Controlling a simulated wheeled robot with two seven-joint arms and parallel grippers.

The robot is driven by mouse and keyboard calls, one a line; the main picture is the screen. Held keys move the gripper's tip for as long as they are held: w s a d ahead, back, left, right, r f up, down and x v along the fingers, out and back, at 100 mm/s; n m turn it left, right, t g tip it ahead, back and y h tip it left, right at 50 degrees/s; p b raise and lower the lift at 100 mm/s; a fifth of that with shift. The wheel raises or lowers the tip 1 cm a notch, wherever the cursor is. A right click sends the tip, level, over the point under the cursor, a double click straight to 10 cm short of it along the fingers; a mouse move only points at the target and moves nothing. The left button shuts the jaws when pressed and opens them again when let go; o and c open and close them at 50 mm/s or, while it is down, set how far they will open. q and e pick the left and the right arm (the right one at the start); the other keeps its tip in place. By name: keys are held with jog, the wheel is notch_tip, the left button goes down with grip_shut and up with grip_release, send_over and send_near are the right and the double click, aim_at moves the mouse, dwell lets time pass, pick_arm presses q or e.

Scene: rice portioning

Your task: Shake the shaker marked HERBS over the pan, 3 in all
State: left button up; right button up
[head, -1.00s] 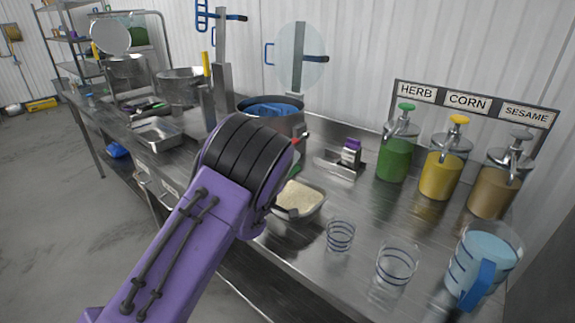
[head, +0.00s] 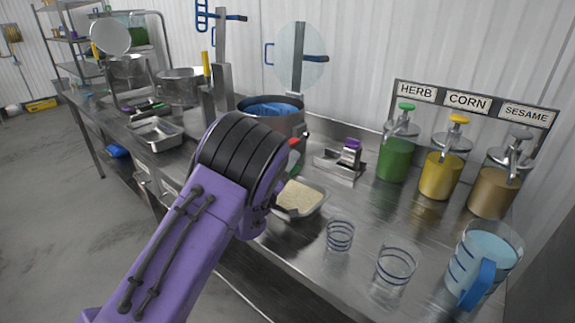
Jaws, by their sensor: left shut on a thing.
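My left arm rises from the lower left and its wrist hides most of my left gripper (head: 284,180). The gripper is shut on what looks like a small shaker (head: 294,158) with red and green parts, only partly in view past the wrist. No marking on it can be read. A shallow metal pan (head: 318,205) with pale rice-like grains stands just below and right of it on the steel table. Whether the shaker is right over the pan is hard to tell. My right gripper is out of view.
Green (head: 396,158), yellow (head: 440,175) and brown (head: 495,185) pump jars stand under HERB, CORN and SESAME signs. Two clear cups (head: 340,236) and a blue-handled jug (head: 482,262) stand front right. A pot (head: 290,121) and a purple-topped metal device (head: 345,165) are behind the pan.

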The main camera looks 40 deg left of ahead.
pick_arm(q)
notch_tip(320, 180, up, 3)
jog(key=shift+w+f+p, duration=0.1)
jog(key=shift+p, duration=0.85)
